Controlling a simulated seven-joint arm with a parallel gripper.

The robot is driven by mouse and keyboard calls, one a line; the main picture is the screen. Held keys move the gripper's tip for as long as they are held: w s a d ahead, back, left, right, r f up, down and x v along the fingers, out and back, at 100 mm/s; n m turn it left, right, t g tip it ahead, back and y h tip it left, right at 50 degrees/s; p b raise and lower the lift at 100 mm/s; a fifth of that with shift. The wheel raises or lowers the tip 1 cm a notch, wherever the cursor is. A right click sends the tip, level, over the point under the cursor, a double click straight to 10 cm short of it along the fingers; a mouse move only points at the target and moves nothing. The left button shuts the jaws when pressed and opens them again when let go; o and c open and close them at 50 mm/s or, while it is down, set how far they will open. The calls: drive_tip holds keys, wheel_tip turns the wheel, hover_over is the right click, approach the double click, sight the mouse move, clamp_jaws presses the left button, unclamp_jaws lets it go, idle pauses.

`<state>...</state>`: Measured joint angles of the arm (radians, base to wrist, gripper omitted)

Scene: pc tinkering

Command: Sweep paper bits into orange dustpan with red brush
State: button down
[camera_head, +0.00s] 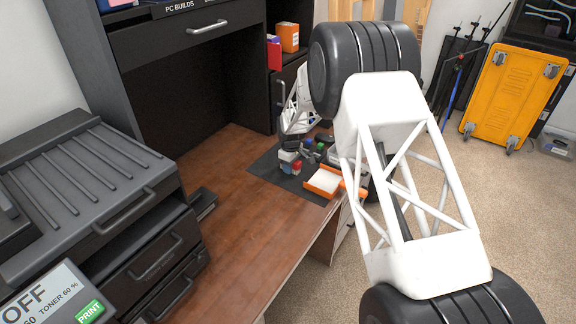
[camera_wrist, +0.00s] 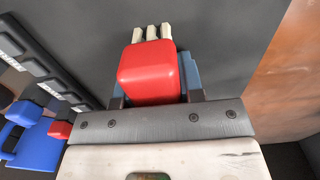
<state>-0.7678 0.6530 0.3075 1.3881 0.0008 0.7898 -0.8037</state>
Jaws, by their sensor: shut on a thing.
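My gripper (camera_head: 291,163) is low over the dark mat on the desk. In the wrist view, my gripper (camera_wrist: 152,92) has its blue-grey fingers on both sides of a red block-shaped handle, which I take for the red brush (camera_wrist: 150,72). Pale bristle-like tufts show beyond it. A bit of red brush (camera_head: 297,166) also shows in the head view. The orange dustpan (camera_head: 309,188) lies right of my gripper near the mat's front edge, with a white surface inside. I cannot make out separate paper bits in either view.
The dark mat (camera_head: 262,168) lies on the wooden desk (camera_head: 232,190). Small coloured items (camera_head: 318,150) crowd behind the gripper. Blue and red parts (camera_wrist: 40,135) sit by a labelled dark strip at left in the wrist view. A printer (camera_head: 90,190) stands left; the desk's middle is clear.

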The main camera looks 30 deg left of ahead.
drive_tip(key=shift+d+f, duration=0.25)
drive_tip(key=shift+a, duration=0.1)
drive_tip(key=shift+a, duration=1.15)
drive_tip(key=shift+s, duration=0.1)
drive_tip(key=shift+d+r, duration=0.1)
drive_tip(key=shift+d+r, duration=0.2)
drive_tip(key=shift+d, duration=0.9)
drive_tip(key=shift+r, duration=0.2)
drive_tip(key=shift+r, duration=0.75)
